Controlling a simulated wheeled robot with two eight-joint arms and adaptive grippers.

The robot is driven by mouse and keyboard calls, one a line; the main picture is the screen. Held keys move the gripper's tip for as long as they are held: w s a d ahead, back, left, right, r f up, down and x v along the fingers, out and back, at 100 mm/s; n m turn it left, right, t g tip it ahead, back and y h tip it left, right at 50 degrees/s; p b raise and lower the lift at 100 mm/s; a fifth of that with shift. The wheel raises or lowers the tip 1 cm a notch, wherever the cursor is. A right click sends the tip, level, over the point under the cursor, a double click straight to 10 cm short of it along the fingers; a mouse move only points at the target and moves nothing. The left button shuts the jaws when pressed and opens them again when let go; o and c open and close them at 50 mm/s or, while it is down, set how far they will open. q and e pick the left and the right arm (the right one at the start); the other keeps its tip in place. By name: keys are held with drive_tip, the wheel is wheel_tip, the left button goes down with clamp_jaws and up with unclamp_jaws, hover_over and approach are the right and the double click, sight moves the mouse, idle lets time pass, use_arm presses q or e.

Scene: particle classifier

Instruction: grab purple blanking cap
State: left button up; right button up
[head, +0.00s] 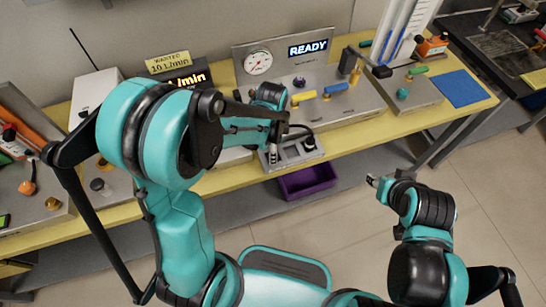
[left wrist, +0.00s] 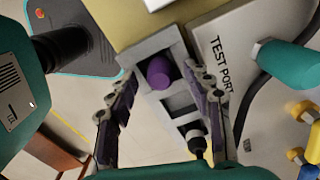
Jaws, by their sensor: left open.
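The purple blanking cap (left wrist: 159,72) stands in a slot at the upper end of a grey holder (left wrist: 143,57) in the left wrist view. My left gripper (left wrist: 162,84) is open, with one finger on each side of the holder and the cap between them, not gripped. In the head view my left gripper (head: 274,140) is over the holder (head: 303,153) at the bench's front edge, and my arm hides the cap there. My right gripper (head: 373,181) is low in front of the bench, away from the holder; its fingers are too small to judge.
A black-and-white plug (left wrist: 195,138) sits at the holder's other end. A test port box (left wrist: 222,50) with a black cable stands close beside it. A purple bin (head: 307,181) is below the bench. A panel with a gauge (head: 258,62) and READY display stands behind.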

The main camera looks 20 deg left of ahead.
use_arm(q)
drive_tip(key=shift+r, duration=0.1)
drive_tip(key=c, duration=1.2)
drive_tip(key=shift+o, duration=0.2)
